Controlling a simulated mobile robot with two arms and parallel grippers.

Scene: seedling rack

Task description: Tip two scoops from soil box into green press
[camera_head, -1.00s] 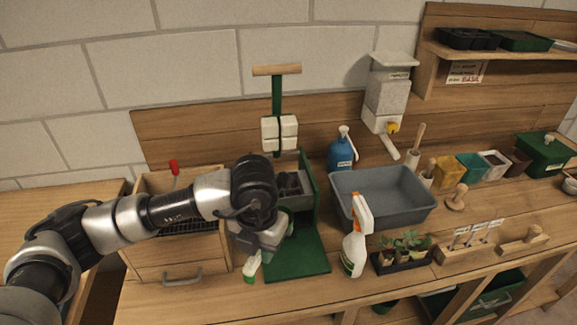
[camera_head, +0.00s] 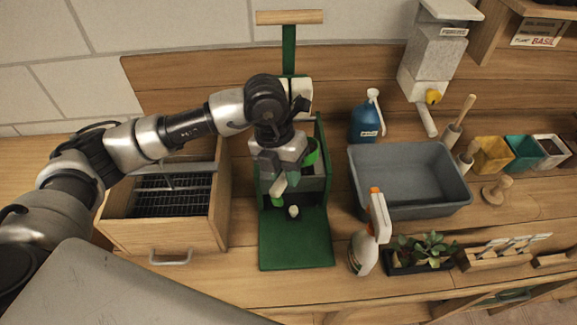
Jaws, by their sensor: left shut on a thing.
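The green press (camera_head: 295,243) stands at the middle of the bench, with a flat green base, an upright frame and a wooden T-handle above. My left gripper (camera_head: 285,192) is over the press, in front of its opening, pointing down. It is shut on a green thing (camera_head: 313,152), seemingly a scoop, mostly hidden by the gripper; I cannot tell what it holds. The wooden box (camera_head: 215,225) with a dark grid inside stands left of the press, partly behind my arm; I cannot tell whether it is the soil box. My right gripper is not in view.
An empty-looking grey tub (camera_head: 412,205) stands right of the press. A spray bottle (camera_head: 362,250), a seedling tray (camera_head: 420,262) and a blue bottle (camera_head: 366,122) stand around it. Coloured pots (camera_head: 492,156) are farther right.

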